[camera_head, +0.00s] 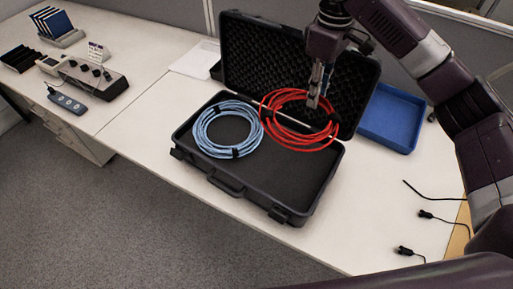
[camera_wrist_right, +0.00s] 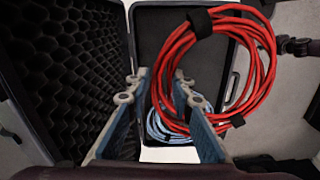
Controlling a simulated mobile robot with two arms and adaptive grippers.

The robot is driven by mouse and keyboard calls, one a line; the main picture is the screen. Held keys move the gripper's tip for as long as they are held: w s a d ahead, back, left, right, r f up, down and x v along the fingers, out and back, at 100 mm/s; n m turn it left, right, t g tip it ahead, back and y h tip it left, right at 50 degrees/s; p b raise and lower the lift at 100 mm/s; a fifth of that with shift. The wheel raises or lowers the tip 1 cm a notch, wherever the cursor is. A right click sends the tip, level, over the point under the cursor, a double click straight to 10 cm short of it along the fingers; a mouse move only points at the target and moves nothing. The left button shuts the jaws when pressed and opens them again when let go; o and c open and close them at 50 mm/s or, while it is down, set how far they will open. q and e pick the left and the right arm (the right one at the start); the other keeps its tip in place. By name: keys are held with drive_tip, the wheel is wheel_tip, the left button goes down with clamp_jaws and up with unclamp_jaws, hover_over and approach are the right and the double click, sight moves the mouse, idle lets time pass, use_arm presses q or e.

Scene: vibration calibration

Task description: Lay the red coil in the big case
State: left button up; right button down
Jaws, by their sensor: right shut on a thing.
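The red coil (camera_head: 274,104), bound with black straps, is at the right part of the open big case (camera_head: 232,190), beside its raised foam-lined lid. My right gripper (camera_head: 313,98) is shut on the upper right of the coil and points down. In the right wrist view the red coil (camera_wrist_right: 262,75) looms large at the right of my fingers (camera_wrist_right: 160,82); the exact grip spot is hard to see. I cannot tell whether the coil touches the case floor. A light blue coil (camera_head: 202,148) lies in the left part of the case.
A blue tray (camera_head: 392,118) stands right of the case, behind loose black cables with plugs (camera_head: 426,215). A black control box (camera_head: 94,78), a handheld remote (camera_head: 66,101) and a rack (camera_head: 57,27) are at the far left. The front right of the case floor is bare.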

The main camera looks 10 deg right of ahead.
drive_tip(key=shift+w+n, duration=0.3)
drive_tip(key=shift+w+f, duration=0.1)
wheel_tip(320, 180, down, 20)
drive_tip(key=shift+r+p, duration=0.15)
drive_tip(key=shift+p, duration=0.6)
drive_tip(key=c, duration=1.7)
unclamp_jaws()
use_arm(q)
drive_tip(key=shift+s+a+r, duration=0.3)
drive_tip(key=shift+s+r, duration=0.3)
drive_tip(key=shift+s, duration=0.1)
use_arm(e)
drive_tip(key=shift+r, duration=0.1)
use_arm(q)
drive_tip(key=shift+f+b, duration=0.8)
drive_tip(key=shift+b, duration=0.05)
use_arm(e)
wheel_tip(320, 180, up, 12)
drive_tip(key=shift+f, duration=0.1)
